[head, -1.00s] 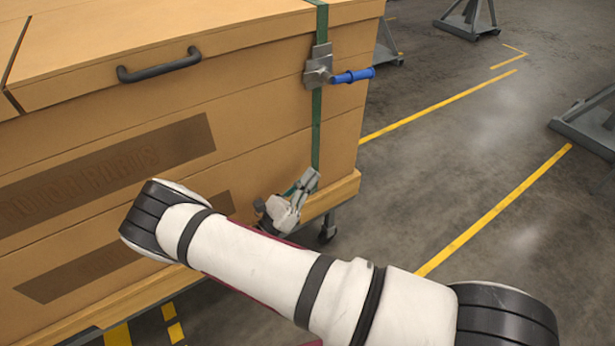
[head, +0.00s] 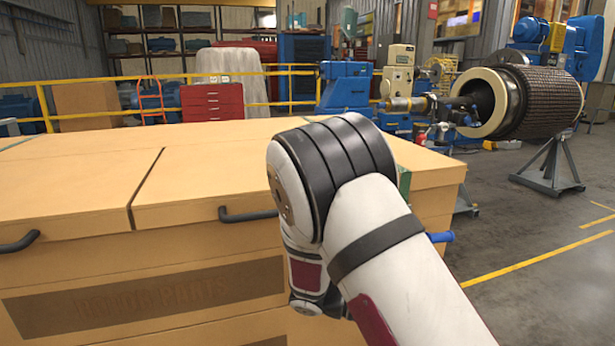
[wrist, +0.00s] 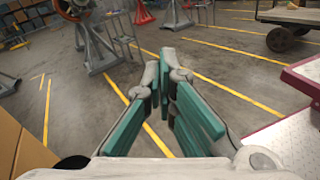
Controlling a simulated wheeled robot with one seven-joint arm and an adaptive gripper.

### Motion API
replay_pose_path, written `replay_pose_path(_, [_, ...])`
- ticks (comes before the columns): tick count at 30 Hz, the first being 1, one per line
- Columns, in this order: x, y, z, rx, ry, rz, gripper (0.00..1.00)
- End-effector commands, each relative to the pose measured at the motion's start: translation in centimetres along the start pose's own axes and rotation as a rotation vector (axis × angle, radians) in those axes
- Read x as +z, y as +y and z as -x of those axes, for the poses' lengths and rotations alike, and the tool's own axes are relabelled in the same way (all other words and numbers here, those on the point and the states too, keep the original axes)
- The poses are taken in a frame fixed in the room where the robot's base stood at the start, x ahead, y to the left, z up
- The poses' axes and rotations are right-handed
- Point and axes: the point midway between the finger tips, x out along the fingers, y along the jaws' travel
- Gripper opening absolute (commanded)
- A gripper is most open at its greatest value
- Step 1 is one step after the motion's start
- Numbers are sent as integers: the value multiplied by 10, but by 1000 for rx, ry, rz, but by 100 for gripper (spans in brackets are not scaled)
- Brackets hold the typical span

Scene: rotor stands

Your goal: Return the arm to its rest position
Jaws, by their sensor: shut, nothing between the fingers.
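My arm (head: 385,240) is folded in front of the wooden crate in the head view, with its black-banded elbow raised over the crate's front edge. My gripper is hidden in the head view. In the wrist view my gripper (wrist: 165,75) shows its green-padded fingers, drawn together with nothing between them. It points out over the open grey floor, and touches nothing that I can see.
The wooden crate (head: 75,190) with black handles stands close in front; its side also shows in the wrist view (wrist: 25,150). A rotor (head: 530,100) rests on a stand at right. A wheeled cart (wrist: 290,20) stands at upper right. Yellow-lined floor between is clear.

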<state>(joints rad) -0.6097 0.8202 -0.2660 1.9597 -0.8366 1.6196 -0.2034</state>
Motion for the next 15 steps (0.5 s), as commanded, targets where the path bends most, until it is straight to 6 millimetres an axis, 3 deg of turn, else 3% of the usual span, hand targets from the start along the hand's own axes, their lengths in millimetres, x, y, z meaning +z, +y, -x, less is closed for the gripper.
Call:
replay_pose_path(3, [28,-15,-16,-128,121,-61,0])
replay_pose_path(15, [98,-80,-46,-503,496,-292,0])
